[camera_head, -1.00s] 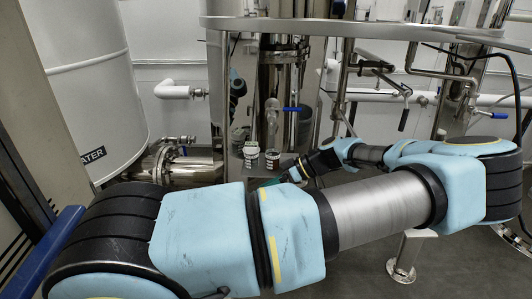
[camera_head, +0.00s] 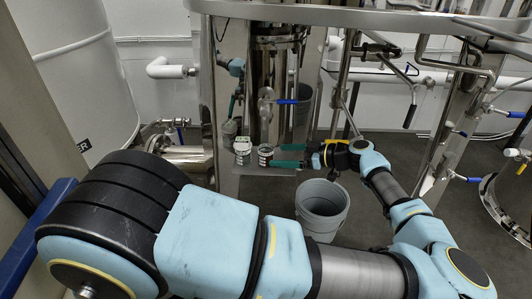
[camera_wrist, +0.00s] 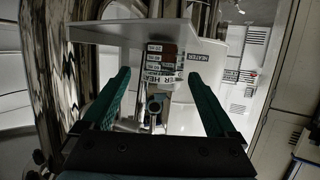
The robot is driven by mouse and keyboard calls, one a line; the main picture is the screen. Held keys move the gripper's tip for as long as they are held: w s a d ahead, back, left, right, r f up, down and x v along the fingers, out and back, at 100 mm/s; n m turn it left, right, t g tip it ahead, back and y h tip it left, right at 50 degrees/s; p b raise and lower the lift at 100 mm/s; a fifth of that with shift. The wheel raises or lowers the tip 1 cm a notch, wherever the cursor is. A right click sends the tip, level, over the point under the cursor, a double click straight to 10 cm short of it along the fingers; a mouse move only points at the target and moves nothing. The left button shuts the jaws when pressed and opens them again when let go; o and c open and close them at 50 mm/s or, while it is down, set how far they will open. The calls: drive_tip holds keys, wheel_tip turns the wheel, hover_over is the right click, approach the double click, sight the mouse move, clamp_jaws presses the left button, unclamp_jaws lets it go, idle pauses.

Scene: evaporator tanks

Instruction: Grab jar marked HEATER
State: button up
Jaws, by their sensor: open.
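Two small jars with black-and-white labels stand side by side on a metal ledge (camera_head: 250,169) in the head view: a left jar (camera_head: 242,149) and a right jar (camera_head: 265,155). Their lettering is too small to read there. My gripper (camera_head: 276,156) is open, its green fingers pointing left, with the tips close to the right jar. I cannot tell whether the fingers touch the jar.
Steel pipework with a blue-handled valve (camera_head: 287,101) stands just behind the jars. A grey bucket (camera_head: 322,207) is on the floor below my gripper. A large white tank (camera_head: 75,70) is at left. A steel rim (camera_head: 370,24) runs across the top.

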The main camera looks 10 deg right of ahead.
sight(266, 155)
drive_tip(key=w+a+p, duration=0.1)
drive_tip(key=w+a, duration=0.1)
drive_tip(key=a, duration=0.1)
drive_tip(key=a+p, duration=0.1)
drive_tip(key=shift+w+a+r+p, duration=0.2)
drive_tip(key=shift+w+a+p, duration=0.1)
drive_tip(key=shift+w, duration=0.1)
drive_tip(key=shift+w+a+f+p, duration=0.2)
drive_tip(key=shift+a+f+p, duration=0.05)
drive_tip(key=shift+f+p, duration=0.1)
clamp_jaws()
